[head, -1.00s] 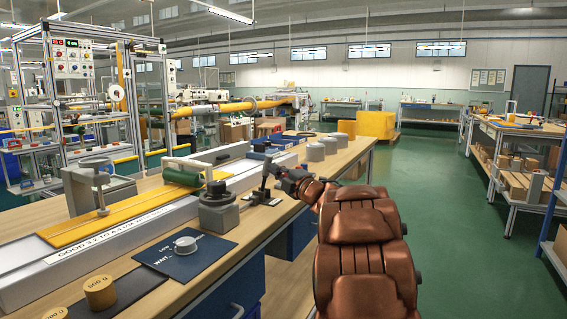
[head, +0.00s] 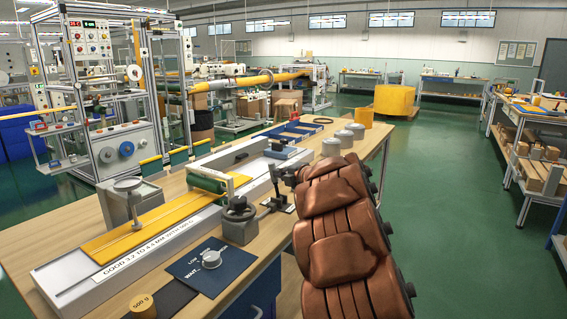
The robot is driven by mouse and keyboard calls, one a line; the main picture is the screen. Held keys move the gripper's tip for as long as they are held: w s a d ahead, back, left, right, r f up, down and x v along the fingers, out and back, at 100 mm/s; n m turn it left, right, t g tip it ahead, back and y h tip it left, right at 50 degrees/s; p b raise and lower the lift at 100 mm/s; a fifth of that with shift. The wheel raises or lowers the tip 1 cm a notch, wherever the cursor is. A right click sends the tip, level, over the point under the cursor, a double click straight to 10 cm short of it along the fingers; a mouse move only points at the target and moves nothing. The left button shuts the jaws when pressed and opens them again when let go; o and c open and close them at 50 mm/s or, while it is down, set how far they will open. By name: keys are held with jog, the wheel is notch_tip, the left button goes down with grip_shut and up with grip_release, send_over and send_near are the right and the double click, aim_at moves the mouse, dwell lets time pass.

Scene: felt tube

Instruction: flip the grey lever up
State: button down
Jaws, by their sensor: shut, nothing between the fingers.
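A dark grey lever (head: 274,180) stands on a small dark base plate near the right edge of the workbench. It looks roughly upright with a slight lean to the left. My copper-coloured arm reaches in from the lower right. My gripper (head: 284,178) is at the arm's far end, close beside the lever on its right. It is small and partly hidden by my arm; it is shut with nothing held. I cannot tell whether it touches the lever.
A grey device with a round knob (head: 238,212) stands left of the lever. A long white fixture with a yellow strip (head: 125,235) and a green roller (head: 208,180) lies behind. Grey cylinders (head: 331,147) stand beyond my arm. Green floor (head: 440,220) is open at right.

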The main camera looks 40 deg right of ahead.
jog(key=w+g+p, duration=0.2)
jog(key=p, duration=0.6)
jog(key=w+a+n+g+p, duration=0.1)
jog(key=g+p, duration=0.1)
jog(key=p, duration=0.6)
jog(key=shift+w+a+h, duration=0.2)
jog(key=shift+w+h, duration=0.15)
jog(key=shift+h, duration=0.05)
jog(key=shift+a+f+p, duration=0.1)
jog(key=shift+f+p, duration=0.2)
jog(key=shift+p, duration=0.2)
jog(key=shift+r, duration=0.1)
jog(key=b+v, duration=0.1)
jog(key=v, duration=1.3)
jog(key=shift+b, duration=0.35)
